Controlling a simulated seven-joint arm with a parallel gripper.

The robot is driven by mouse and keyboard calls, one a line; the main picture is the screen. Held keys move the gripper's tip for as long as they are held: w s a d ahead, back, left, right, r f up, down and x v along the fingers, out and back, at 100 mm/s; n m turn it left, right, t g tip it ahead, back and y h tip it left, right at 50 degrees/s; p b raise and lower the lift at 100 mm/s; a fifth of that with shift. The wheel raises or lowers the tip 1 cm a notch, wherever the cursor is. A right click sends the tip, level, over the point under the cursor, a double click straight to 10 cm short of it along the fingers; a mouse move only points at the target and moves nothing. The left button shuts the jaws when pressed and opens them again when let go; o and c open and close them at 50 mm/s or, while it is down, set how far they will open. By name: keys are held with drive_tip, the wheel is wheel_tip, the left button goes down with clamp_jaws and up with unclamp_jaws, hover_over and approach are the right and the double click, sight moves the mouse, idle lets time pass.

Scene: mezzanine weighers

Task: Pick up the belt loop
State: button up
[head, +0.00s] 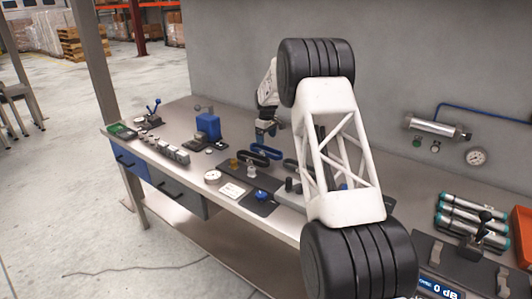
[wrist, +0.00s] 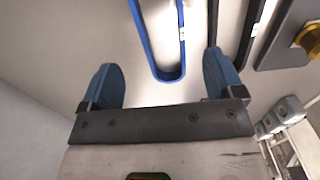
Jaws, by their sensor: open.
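A blue belt loop (wrist: 168,76) lies on the bench, its rounded near end between my fingers in the wrist view and its far end cut off by the frame. In the head view a blue-edged loop (head: 266,151) lies just below my gripper. My gripper (head: 266,130) is open and empty, pointing down at the bench. In the wrist view its two blue fingers (wrist: 163,76) stand on either side of the loop's end, with space between. My arm hides part of the bench in the head view.
A black loop (wrist: 250,32) lies to the right in the wrist view, beside a grey plate with a brass part (wrist: 309,40). On the bench are a blue block device (head: 208,126), a round dial (head: 212,177) and a white card (head: 231,190). A grey wall stands behind.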

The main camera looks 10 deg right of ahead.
sight(266, 147)
drive_tip(key=shift+f, duration=0.5)
drive_tip(key=shift+s+a+f, duration=0.1)
drive_tip(key=shift+f, duration=2.5)
drive_tip(key=c, duration=1)
drive_tip(key=shift+r, duration=0.2)
drive_tip(key=shift+r, duration=1.45)
drive_tip(key=shift+s+r, duration=0.15)
drive_tip(key=s, duration=0.5)
drive_tip(key=s+r, duration=0.1)
drive_tip(key=s, duration=0.9)
drive_tip(key=shift+s+r, duration=0.25)
drive_tip(key=shift+s, duration=0.1)
